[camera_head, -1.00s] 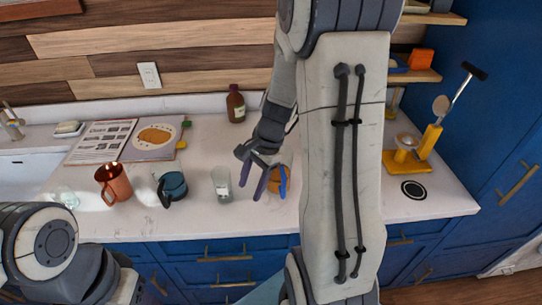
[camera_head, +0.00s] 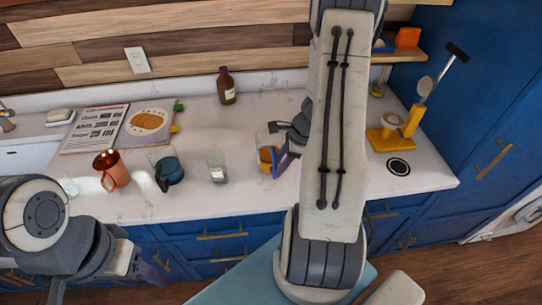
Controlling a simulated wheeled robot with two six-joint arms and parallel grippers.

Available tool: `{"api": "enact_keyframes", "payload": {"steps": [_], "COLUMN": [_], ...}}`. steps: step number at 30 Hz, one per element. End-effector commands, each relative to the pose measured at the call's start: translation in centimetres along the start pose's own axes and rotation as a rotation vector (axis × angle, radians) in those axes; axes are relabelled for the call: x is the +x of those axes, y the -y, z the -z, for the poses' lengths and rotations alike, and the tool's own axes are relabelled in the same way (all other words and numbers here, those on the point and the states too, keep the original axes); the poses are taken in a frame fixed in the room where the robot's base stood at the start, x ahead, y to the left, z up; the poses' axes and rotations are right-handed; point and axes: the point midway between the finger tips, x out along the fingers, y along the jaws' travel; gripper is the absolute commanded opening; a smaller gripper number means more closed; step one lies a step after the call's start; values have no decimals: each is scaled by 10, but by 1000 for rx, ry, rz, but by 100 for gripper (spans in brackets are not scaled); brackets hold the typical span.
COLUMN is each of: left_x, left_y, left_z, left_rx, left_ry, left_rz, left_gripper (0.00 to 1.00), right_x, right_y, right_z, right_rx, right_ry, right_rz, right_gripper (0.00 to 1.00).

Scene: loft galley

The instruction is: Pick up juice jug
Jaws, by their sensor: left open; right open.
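The juice jug (camera_head: 265,156) stands on the white counter near its front edge. It is a clear vessel with orange juice in its lower part, and a blue part shows at its right side. My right gripper (camera_head: 284,141) is open beside the jug's right side, partly covering it. I cannot tell whether the fingers touch the jug or straddle its handle. My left gripper (camera_head: 108,282) is open and empty, low at the left in front of the counter, partly cut off by its own arm.
A clear glass (camera_head: 217,172), a dark teal jug (camera_head: 170,174) and a copper mug (camera_head: 113,171) stand left of the juice jug. A brown bottle (camera_head: 226,86) and an open book (camera_head: 118,129) are behind. A yellow juicer stand (camera_head: 390,137) is at the right.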

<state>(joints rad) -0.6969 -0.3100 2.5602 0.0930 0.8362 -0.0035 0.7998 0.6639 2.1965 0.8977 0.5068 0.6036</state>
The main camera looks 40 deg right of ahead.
Motion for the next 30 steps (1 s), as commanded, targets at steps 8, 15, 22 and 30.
{"api": "enact_keyframes", "payload": {"steps": [8,15,22,30], "left_x": [-2,-2,-2,-2], "left_y": [0,0,0,0], "left_z": [0,0,0,0], "left_rx": [1,1,1,1], "left_ry": [0,0,0,0], "left_rz": [0,0,0,0], "left_gripper": [50,50,50,50], "right_x": [35,36,36,36], "right_y": [0,0,0,0], "right_z": [-1,-1,-1,-1], "right_rx": [-1,0,-1,0], "right_ry": [0,0,0,0], "right_rz": [-2,1,0,1], "right_gripper": [55,55,0,0]}}
